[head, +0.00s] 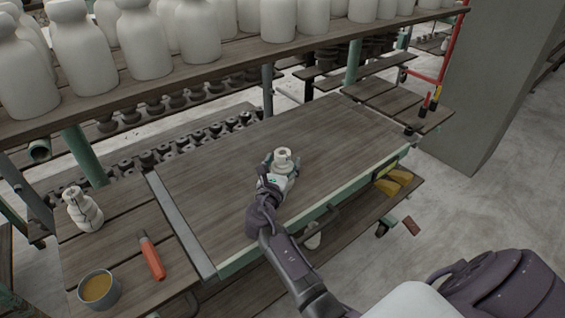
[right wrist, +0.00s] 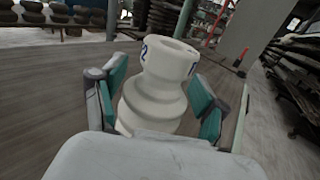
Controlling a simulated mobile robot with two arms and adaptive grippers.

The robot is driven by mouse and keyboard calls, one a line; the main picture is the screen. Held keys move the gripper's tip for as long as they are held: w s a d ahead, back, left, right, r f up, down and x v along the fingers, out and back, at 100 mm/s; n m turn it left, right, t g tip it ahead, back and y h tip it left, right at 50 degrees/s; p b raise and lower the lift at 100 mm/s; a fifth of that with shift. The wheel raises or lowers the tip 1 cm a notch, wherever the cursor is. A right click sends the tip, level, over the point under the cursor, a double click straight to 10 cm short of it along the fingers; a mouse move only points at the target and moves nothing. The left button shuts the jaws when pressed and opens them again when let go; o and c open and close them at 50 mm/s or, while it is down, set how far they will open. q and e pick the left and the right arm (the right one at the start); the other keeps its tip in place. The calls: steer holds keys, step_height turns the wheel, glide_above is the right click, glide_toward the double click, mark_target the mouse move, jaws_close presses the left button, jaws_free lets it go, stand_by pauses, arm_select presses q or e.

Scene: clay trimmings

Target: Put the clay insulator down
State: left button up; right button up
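The clay insulator (head: 284,158) is a pale, ringed piece with an open top, upright over the middle of the wooden table (head: 215,180). In the right wrist view, the insulator (right wrist: 158,85) has small blue marks near its rim. My right gripper (head: 275,177) has its teal finger pads on both sides of it, close against its body; the right wrist view shows these fingers (right wrist: 160,97) too. The insulator's base is hidden by the gripper, so I cannot tell whether it touches the table. My left gripper is not in view.
A shelf (head: 205,62) of white bottle-shaped pieces runs behind. The tabletop around the insulator is clear.

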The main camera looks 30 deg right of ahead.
steer(key=o, duration=0.3)
steer(key=shift+r, duration=0.25)
steer(key=b+v, duration=0.1)
steer(key=v, duration=0.9)
steer(key=shift+s+a+f, duration=0.15)
steer(key=shift+s+a, duration=0.05)
steer(key=shift+a, duration=0.05)
steer(key=shift+s+a+b, duration=0.3)
steer(key=shift+s+a, duration=0.2)
steer(key=shift+a, duration=0.05)
